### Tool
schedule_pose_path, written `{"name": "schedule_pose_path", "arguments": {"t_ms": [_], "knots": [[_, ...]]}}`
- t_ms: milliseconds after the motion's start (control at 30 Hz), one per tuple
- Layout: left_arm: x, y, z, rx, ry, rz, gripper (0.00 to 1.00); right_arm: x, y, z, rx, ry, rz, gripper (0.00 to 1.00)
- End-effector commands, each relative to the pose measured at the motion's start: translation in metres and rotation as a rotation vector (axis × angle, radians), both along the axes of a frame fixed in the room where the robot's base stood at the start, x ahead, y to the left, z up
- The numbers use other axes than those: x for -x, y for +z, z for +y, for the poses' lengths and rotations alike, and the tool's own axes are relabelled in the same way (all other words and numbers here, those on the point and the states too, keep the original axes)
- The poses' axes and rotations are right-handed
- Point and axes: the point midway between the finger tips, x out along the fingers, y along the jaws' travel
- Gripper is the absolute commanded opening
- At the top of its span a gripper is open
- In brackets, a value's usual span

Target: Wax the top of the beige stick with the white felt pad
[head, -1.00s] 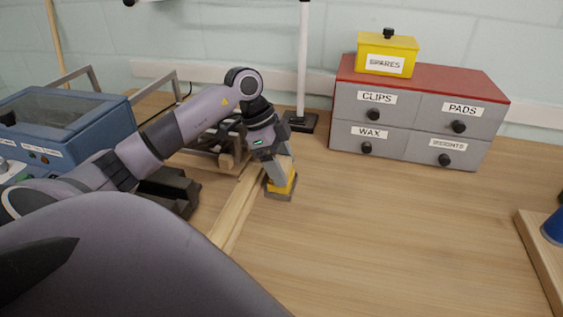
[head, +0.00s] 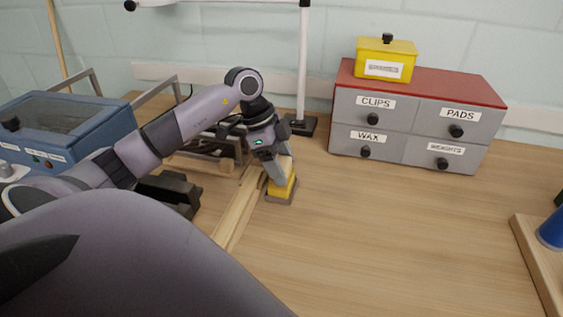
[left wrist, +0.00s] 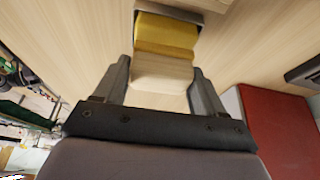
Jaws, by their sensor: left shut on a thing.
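My left gripper (head: 279,176) points down over a yellow block (head: 284,188) in a shallow grey tray (head: 279,200). In the left wrist view, its fingers (left wrist: 163,75) are shut on a pale beige-white block (left wrist: 162,72), which looks like the pad. The pad's far edge meets the yellow block (left wrist: 166,36); I cannot tell whether they touch. Long beige wooden strips (head: 236,208) lie on the table just left of the tray, running toward me. I cannot tell whether one of these is the beige stick. My right gripper is not in view.
A grey drawer cabinet (head: 415,130) with a red top stands at the back right, with a yellow lidded box (head: 386,60) on it. A white post (head: 302,70) stands behind the gripper. A blue machine (head: 70,130) is at left. The table's right middle is clear.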

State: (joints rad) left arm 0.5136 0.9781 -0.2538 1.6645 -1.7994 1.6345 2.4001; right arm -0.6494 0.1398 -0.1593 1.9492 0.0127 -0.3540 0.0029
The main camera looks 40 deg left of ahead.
Motion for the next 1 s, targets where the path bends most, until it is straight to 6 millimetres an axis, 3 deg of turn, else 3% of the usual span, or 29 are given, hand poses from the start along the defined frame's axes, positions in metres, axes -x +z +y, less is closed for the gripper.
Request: {"name": "schedule_pose_path", "arguments": {"t_ms": [33, 400, 667, 1000], "knots": [[0.0, 0.01, 0.0, 0.0, 0.0, -0.001, 0.46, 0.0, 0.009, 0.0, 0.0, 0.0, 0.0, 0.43], [0.0, 0.038, 0.0, 0.0, 0.0, -0.002, 0.46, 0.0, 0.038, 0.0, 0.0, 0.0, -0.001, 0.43], [-0.001, 0.056, 0.0, 0.0, 0.0, -0.004, 0.46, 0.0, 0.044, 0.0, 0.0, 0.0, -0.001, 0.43], [0.0, 0.056, 0.0, 0.001, 0.0, -0.003, 0.46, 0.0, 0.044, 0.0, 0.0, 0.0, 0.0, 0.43]]}}
